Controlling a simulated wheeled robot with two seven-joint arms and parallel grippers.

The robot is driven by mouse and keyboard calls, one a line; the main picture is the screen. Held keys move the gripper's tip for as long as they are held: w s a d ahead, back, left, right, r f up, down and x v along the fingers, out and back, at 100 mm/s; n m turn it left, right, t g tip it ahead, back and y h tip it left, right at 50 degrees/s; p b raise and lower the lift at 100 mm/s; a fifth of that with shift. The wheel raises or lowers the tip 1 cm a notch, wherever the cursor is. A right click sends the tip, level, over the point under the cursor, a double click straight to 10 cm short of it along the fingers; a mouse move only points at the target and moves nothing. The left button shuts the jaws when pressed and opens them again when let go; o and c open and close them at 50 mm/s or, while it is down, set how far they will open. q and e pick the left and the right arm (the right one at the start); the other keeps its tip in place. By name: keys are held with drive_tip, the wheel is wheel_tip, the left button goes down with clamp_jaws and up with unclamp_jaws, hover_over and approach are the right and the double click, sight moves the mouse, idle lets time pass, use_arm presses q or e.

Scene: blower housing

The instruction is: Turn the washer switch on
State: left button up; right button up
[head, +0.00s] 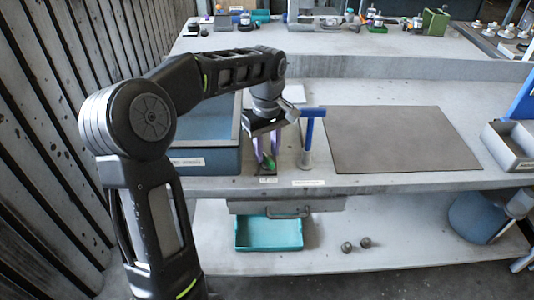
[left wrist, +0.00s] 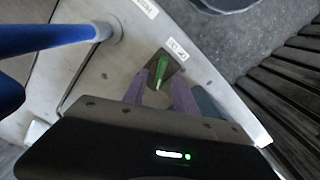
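The switch is a small green lever on a dark plate at the bench's front edge. It shows low between my fingers in the head view (head: 269,163) and just beyond the fingertips in the left wrist view (left wrist: 161,68). My left gripper (head: 267,157) points down over it. Its two purple fingers are apart, one on each side of the lever in the left wrist view (left wrist: 160,88). I cannot tell whether either finger touches the lever. Nothing else is between the fingers. My right gripper is not in view.
A brown mat (head: 400,138) lies bare to the right. A teal tray (head: 268,234) sits on the lower shelf.

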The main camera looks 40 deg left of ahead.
use_arm(q)
drive_tip(key=shift+f, duration=0.7)
clamp_jaws()
